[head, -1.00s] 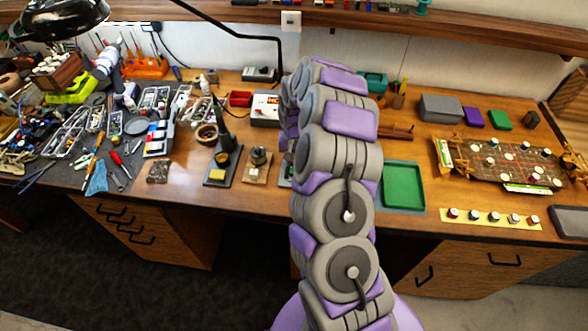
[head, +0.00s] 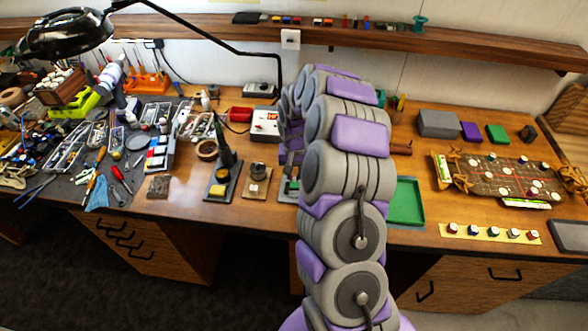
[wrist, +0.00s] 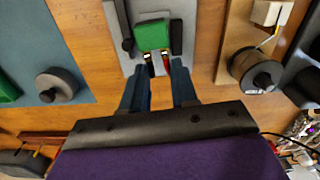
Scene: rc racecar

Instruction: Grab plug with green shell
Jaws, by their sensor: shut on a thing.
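In the wrist view, the plug with the green shell (wrist: 152,34) sits at a narrow grey stand, with small gold contacts and red and dark bits on its near end. My gripper (wrist: 158,64) has its two dark blue fingers on either side of the plug's near end and is shut on it. The exact contact at the fingertips is hard to see.
A wooden board with a round metal part (wrist: 250,68) lies right of the stand in the wrist view. A blue-grey plate with a dark knob (wrist: 57,86) lies left. In the head view, a green tray (head: 407,203) is right of my arm, and a soldering iron stand (head: 222,178) left.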

